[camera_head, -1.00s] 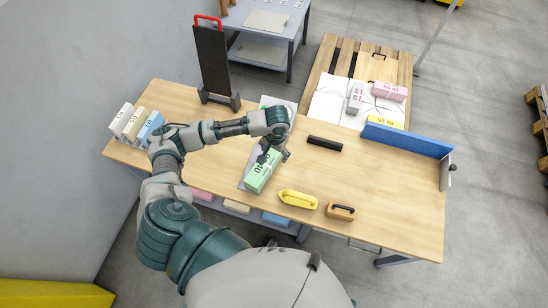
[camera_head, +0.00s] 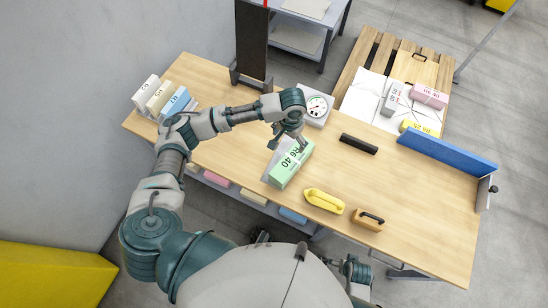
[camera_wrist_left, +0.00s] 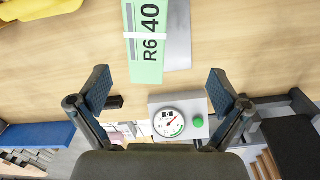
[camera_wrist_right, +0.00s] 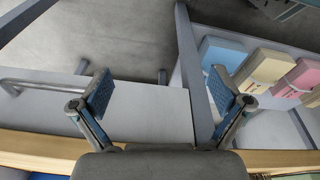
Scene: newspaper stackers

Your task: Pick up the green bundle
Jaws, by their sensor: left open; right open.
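The green bundle (camera_head: 290,165), marked R6 40, lies on the wooden table on a grey plate (camera_wrist_left: 178,40). In the left wrist view the green bundle (camera_wrist_left: 147,45) shows ahead of the spread fingers, with a white strap across it. My left gripper (camera_head: 294,142) is over the far end of the bundle. In the left wrist view the left gripper (camera_wrist_left: 158,90) is open with nothing between its fingers. My right gripper (camera_wrist_right: 160,92) is open and empty, low by the table's front edge. Its arm shows only partly in the head view.
A dial scale (camera_head: 317,106) stands behind the bundle. A black bar (camera_head: 359,144), a yellow tool (camera_head: 324,200) and a wooden-handled block (camera_head: 367,219) lie to the right. White, cream and blue bundles stand at left. A lower shelf (camera_wrist_right: 150,110) holds more bundles.

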